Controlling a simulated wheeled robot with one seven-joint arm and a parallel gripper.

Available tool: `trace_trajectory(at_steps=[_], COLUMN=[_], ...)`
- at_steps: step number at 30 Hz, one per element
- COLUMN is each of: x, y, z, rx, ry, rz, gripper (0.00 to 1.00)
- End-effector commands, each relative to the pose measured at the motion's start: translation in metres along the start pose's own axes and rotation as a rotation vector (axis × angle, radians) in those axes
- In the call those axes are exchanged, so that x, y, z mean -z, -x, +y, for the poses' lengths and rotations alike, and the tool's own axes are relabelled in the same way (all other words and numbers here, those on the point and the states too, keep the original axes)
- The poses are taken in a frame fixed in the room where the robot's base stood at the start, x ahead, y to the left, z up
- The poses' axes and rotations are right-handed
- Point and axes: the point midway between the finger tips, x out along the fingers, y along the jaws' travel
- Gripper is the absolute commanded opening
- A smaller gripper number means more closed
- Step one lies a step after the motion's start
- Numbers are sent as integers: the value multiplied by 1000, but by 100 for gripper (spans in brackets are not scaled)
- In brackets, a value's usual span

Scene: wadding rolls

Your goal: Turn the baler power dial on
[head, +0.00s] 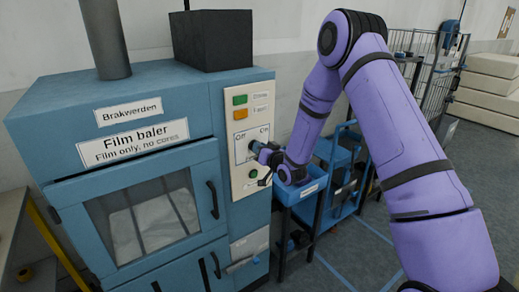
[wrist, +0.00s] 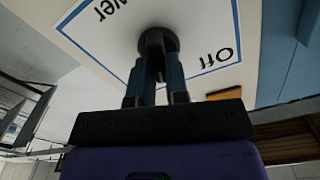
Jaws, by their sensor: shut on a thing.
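The blue film baler (head: 60,110) stands at the left, with a cream control panel (head: 250,110) on its right front. A label on the panel reads "Off" on the left and "On" on the right. My gripper (head: 262,151) reaches the panel from the right, at this label. In the wrist view the round black dial (wrist: 158,38) sits between the fingertips of my gripper (wrist: 157,62), which is shut on it. "Off" shows upside down beside it. The dial's pointer is hidden, so I cannot tell its setting.
Green and orange buttons (head: 240,107) sit above the dial. The baler door's black handle (head: 213,199) is to its left. A blue cart (head: 338,205) with bins stands behind my arm. A wire cage trolley (head: 432,65) and pale stacked blocks (head: 488,85) are farther back.

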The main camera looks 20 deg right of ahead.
Motion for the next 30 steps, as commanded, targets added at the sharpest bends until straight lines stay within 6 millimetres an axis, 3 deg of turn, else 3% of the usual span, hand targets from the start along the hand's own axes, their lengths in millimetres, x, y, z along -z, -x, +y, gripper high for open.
trace_trajectory(at_steps=[15, 30], x=[-1, -2], y=[0, 0], z=[3, 3], rx=[-1, -1], ry=[-379, -474], rz=[-1, -2], gripper=[0, 0])
